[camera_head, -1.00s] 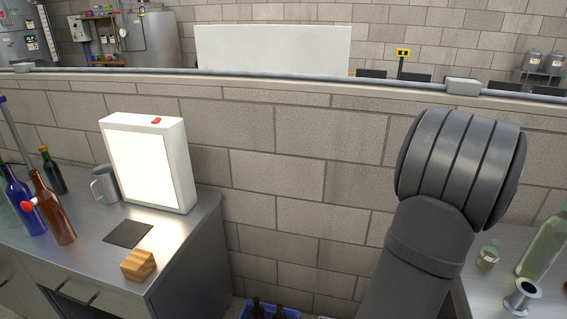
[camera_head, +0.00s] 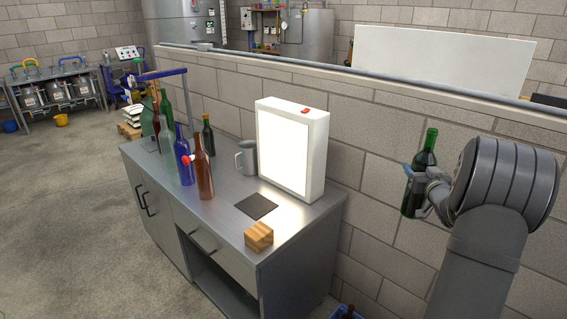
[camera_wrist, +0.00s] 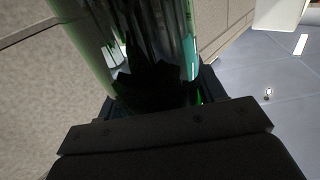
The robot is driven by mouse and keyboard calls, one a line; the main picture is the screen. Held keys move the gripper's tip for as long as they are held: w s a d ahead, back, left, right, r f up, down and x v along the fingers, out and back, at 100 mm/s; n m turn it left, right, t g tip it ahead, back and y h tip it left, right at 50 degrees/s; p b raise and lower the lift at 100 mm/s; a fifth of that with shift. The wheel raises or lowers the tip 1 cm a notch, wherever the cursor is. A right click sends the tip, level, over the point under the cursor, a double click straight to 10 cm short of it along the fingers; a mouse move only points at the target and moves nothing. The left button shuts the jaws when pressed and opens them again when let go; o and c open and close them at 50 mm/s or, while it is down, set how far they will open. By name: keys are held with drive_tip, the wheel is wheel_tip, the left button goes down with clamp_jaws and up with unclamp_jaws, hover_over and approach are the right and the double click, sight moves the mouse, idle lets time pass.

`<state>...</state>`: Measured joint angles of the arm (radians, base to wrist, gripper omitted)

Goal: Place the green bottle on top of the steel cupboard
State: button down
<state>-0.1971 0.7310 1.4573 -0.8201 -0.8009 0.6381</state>
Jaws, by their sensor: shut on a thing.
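A dark green bottle (camera_head: 427,160) is upright in my gripper (camera_head: 416,178), in front of the brick wall at the right of the head view. In the wrist view the bottle's green glass (camera_wrist: 165,30) fills the space between the dark jaws (camera_wrist: 155,105), which are shut on it. The steel cupboard (camera_head: 290,245) stands to the left, with doors, a drawer and an open bay. My gripper and the bottle are to the right of the cupboard, apart from it. The bottle's far side is partly hidden by the fingers.
On the cupboard top stand several bottles, including a brown one (camera_head: 204,178) and a blue one (camera_head: 183,158), a grey mug (camera_head: 247,158), a white light box (camera_head: 312,165), a dark flat square (camera_head: 257,206) and a wooden block (camera_head: 259,236). Bare top shows around the square.

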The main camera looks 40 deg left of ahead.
drive_tip(key=s+a+f+n+g+y, duration=0.15)
drive_tip(key=s+a, duration=0.25)
drive_tip(key=a, duration=0.7)
drive_tip(key=s+a+n+g+y, duration=0.1)
drive_tip(key=s+a+n+g, duration=0.3)
drive_tip(key=a, duration=0.6)
drive_tip(key=s+a+f+m+g+y, duration=0.15)
drive_tip(key=s+a, duration=0.35)
drive_tip(key=a, duration=0.6)
drive_tip(key=s+a+f+n, duration=0.1)
drive_tip(key=s+a+f, duration=0.3)
drive_tip(key=a+f, duration=0.6)
drive_tip(key=shift+a+t, duration=0.3)
drive_tip(key=shift+f, duration=0.15)
drive_tip(key=shift+c, duration=1.6)
unclamp_jaws()
drive_tip(key=shift+f, duration=0.15)
